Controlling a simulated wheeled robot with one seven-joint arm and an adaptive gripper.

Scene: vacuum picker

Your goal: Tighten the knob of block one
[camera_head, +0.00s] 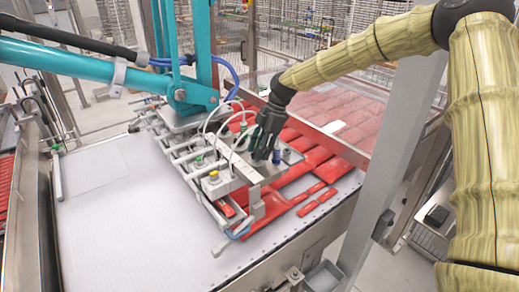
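The vacuum picker is a grey metal frame (182,146) with cross bars, blocks, and white and blue hoses, over the conveyor. A light metal block (222,186) on its near side carries a small yellow knob (213,176). A green knob (198,160) sits further left, and a blue part (276,156) shows just right of my gripper. No label shows which is block one. My black gripper (262,153) points down at the right part of the frame, close above or at a block there. Its fingers hide what is between them, and I cannot tell whether they touch a knob.
Red flat packs (330,150) lie under and behind the picker. A teal arm (110,70) holds the frame from the upper left. The white belt (120,225) is bare at front left. A grey post (385,170) stands right of the conveyor, near my arm.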

